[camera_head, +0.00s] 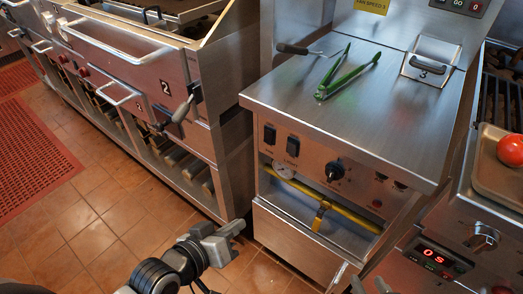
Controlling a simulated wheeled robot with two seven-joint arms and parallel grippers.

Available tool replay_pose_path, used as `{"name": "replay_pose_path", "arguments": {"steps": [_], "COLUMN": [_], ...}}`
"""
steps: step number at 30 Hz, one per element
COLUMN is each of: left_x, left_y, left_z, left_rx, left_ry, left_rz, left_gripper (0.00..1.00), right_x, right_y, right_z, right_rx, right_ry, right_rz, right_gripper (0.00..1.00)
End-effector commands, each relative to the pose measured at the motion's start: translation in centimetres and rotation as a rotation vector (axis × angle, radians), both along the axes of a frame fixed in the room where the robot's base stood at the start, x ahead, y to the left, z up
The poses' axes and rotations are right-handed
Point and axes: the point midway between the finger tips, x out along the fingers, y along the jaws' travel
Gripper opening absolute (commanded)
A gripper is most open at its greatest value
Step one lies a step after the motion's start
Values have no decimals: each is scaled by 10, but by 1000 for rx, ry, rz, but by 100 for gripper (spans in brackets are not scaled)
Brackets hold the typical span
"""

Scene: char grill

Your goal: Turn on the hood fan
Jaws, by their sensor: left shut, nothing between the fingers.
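The steel cabinet front (320,165) carries two black rocker switches, a left one (269,134) and a right one (292,146). Small labels sit under them; the right one seems to read LIGHT, the left one is too small to read surely. A yellow label (372,5) at the top edge seems to mention fan speed 3. The hood itself is not seen. My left gripper (232,231) is shut and empty, in front of and below the switches, apart from them. My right gripper (370,286) barely shows at the bottom edge; its fingers are mostly cut off.
A black knob (334,171), a gauge (282,170) and a yellow pipe with a valve (321,208) lie right of and below the switches. Green tongs (347,72) lie on the steel top. Drawers with handles (118,45) stand at left.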

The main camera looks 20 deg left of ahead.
Motion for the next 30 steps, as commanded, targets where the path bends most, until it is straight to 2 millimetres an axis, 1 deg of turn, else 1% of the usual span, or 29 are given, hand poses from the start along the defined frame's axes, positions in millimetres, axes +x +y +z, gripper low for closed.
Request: {"name": "replay_pose_path", "arguments": {"steps": [1,3,6,9,10,13,20,23,26,30], "left_x": [18,38,60,72,74,76,76,80,90,114], "left_y": [10,23,39,50,52,54,54,52,49,40], "left_z": [0,13,31,44,47,51,51,51,50,47], "left_rx": [-163,-410,-704,-892,-925,-972,-970,-970,-971,-972], "left_ry": [-7,2,19,35,39,45,46,44,43,41], "left_rz": [61,140,219,261,269,279,278,278,278,278], "left_gripper": [0,0,0,0,0,0,0,0,0,0], "right_x": [1,2,2,0,-1,-1,-1,-1,0,0], "right_y": [1,2,3,4,4,5,4,4,4,4], "right_z": [-9,-10,-10,-10,-10,-8,-6,-6,-6,-6], "right_rx": [7,17,28,37,40,42,42,42,41,41], "right_ry": [-8,-21,-28,-27,-27,-28,-31,-31,-32,-33], "right_rz": [-1,-2,-3,-4,-5,-5,-5,-5,-5,-5], "right_gripper": [36,36,36,36,36,36,36,36,36,36]}}
